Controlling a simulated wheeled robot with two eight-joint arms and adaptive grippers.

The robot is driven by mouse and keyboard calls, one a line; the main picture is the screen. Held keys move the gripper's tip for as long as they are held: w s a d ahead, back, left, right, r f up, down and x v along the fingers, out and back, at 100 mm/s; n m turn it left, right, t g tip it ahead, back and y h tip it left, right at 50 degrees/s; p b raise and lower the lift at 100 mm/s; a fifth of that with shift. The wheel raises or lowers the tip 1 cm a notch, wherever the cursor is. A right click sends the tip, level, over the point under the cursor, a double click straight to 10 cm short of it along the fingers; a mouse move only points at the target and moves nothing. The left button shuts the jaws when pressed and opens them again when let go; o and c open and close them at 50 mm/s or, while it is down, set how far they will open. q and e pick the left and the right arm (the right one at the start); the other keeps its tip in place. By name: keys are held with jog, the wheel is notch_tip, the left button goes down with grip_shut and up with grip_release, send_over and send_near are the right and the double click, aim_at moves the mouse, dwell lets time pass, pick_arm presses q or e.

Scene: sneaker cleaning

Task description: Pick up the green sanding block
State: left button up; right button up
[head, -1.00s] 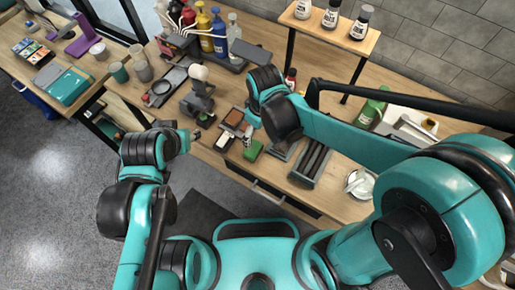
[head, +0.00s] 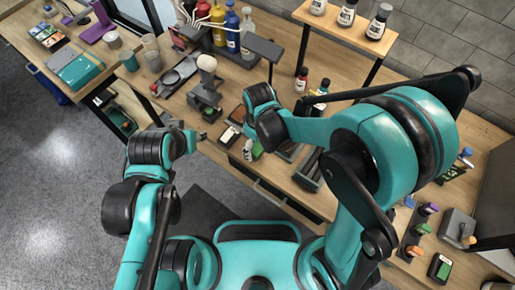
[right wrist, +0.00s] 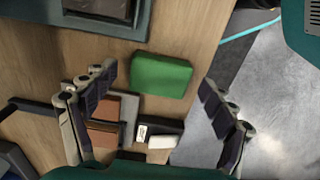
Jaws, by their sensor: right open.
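The green sanding block (right wrist: 161,76) lies flat on the wooden table in the right wrist view. In the head view a small part of the green block (head: 257,151) shows near the table's front edge, beside my right wrist. My right gripper (right wrist: 158,80) is open and empty, with one finger on each side of the block in the picture. The gap to the block cannot be judged exactly; no finger visibly touches it. My left arm is at the left in the head view, and its gripper (head: 187,140) is too small and unclear to read.
A tray with a brown block (right wrist: 118,112) lies close to the left finger. A dark brush with a white part (right wrist: 160,142) lies below the green block. The table's front edge runs just right of the block. Bottles (head: 225,28) stand at the back.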

aim_at(259, 147)
jog(key=shift+r, duration=0.1)
jog(key=c, duration=1.2)
jog(key=shift+r, duration=0.1)
notch_tip(259, 147, up, 4)
jog(key=shift+r+p, duration=0.25)
jog(key=shift+p, duration=0.9)
jog(key=s+d+r+p, duration=0.1)
jog(key=s+d+r, duration=0.1)
jog(key=s, duration=0.1)
jog(key=s+d+r+p, duration=0.1)
jog(key=s+d+r, duration=0.1)
jog(key=s, duration=0.1)
jog(key=s+d+r+p, duration=0.1)
jog(key=s+d+r, duration=0.1)
jog(key=s, duration=0.1)
jog(key=shift+s+d+r+p, duration=0.15)
jog(key=shift+s+d+p, duration=0.15)
jog(key=shift+s, duration=0.1)
